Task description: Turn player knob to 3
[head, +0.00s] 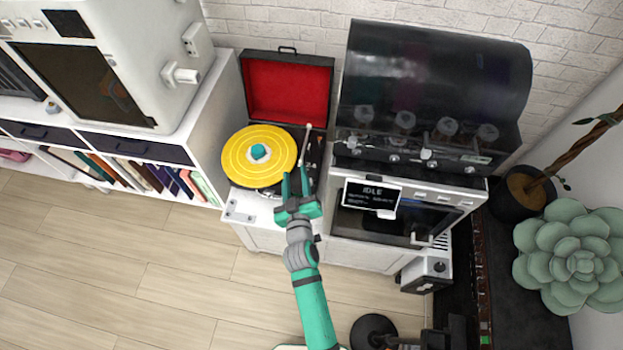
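The record player (230,203) stands on a white cabinet, its black lid with red lining (287,90) open at the back. A yellow record (236,157) with a teal piece (259,151) at its centre lies on the platter. The tonearm (305,140) is on the right side. My teal gripper (295,177) is over the player's front right part, its two fingers apart with nothing seen between them. I cannot make out the knob or its setting; the gripper covers part of that area. Whether the fingers touch the player cannot be told.
A dark-hooded machine (432,85) with an "IDLE" display (372,195) stands close on the right. A white boxy machine (140,60) and a bookshelf (150,172) are at left. A succulent (575,257) is at right. The wooden floor (150,260) is clear at lower left.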

